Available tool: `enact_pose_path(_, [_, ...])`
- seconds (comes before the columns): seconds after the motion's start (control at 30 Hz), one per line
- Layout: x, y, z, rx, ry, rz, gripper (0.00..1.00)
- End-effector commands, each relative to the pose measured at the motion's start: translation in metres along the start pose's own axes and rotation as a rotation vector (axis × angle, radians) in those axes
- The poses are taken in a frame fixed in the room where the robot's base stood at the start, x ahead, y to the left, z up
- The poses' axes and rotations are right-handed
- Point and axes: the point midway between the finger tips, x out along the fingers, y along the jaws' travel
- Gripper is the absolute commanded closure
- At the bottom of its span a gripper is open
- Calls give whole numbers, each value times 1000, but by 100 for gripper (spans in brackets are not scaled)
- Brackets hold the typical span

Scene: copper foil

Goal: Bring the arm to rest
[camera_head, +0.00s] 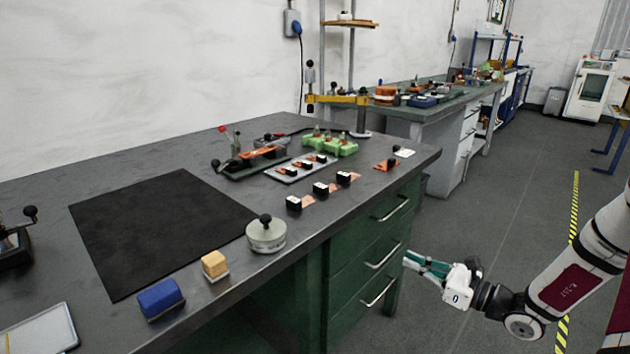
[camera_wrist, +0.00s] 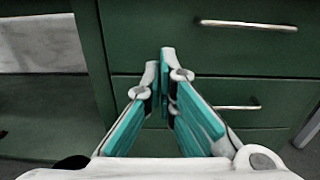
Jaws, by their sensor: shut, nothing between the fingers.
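My gripper (camera_head: 408,263) is off the right side of the workbench, below the level of its top, in front of the green drawers. In the wrist view, the gripper (camera_wrist: 164,62) has its two teal-padded fingers together at the tips, with nothing between them. The fingers point toward the drawer fronts; I cannot tell the exact gap to them. My arm reaches in from the right edge of the head view.
The dark workbench (camera_head: 165,160) carries a black mat (camera_head: 155,225), a blue block (camera_head: 160,300), a yellow block (camera_head: 214,265), a round lidded pot (camera_head: 266,236) and several small parts. Drawer handles (camera_head: 382,256) stick out near my gripper. Open floor (camera_head: 500,235) lies to the right.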

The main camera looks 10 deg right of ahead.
Motion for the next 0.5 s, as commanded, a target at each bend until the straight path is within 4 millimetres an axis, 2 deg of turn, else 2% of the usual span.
enact_pose_path(0.17, [17,36,33,-116,34,157,100])
enact_pose_path(0.33, [29,102,77,-307,97,421,100])
enact_pose_path(0.5, [25,168,110,-502,161,678,100])
